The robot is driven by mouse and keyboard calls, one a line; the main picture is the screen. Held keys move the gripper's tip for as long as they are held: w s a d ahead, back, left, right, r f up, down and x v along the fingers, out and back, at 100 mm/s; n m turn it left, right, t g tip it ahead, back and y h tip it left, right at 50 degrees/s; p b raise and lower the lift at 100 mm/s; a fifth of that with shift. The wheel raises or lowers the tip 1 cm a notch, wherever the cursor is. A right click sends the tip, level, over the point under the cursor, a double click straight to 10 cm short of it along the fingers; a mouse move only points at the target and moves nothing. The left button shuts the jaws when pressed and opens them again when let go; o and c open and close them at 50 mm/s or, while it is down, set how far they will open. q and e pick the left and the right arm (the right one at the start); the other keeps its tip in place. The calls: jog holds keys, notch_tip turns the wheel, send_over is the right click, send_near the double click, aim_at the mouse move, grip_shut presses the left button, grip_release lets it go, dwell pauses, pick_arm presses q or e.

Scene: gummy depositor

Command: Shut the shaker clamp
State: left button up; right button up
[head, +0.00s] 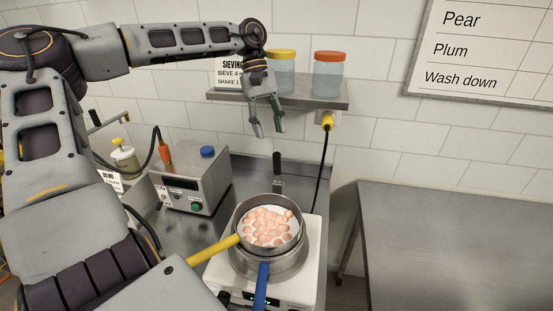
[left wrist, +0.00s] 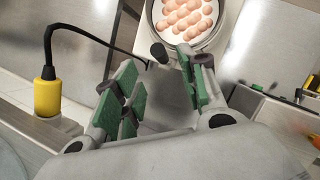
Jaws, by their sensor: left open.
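The shaker clamp (head: 277,162) shows as a black-handled lever standing upright behind the sieve, with a metal part at its foot. Its black knob (left wrist: 158,52) also shows in the left wrist view, beyond and between my fingers. The shaker (head: 305,271) is a white box with a small display at its front. A round steel sieve (head: 300,239) with a yellow handle holds pale pink gummies and sits on a steel pan with a blue handle (head: 262,288). My left gripper (head: 267,130) is open and empty, pointing down above the clamp and apart from it.
A wall shelf (head: 300,102) with two lidded jars (head: 328,75) is close behind my left gripper. A yellow plug (head: 327,121) and black cable hang beside it. A grey control box (head: 190,178) stands left of the shaker. A bare steel table (head: 460,240) is at right.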

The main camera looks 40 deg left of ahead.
pick_arm(q)
jog(key=p, duration=0.1)
send_over(277, 174)
jog(key=shift+s+f, duration=0.2)
jog(key=shift+f, duration=4.15)
grip_shut()
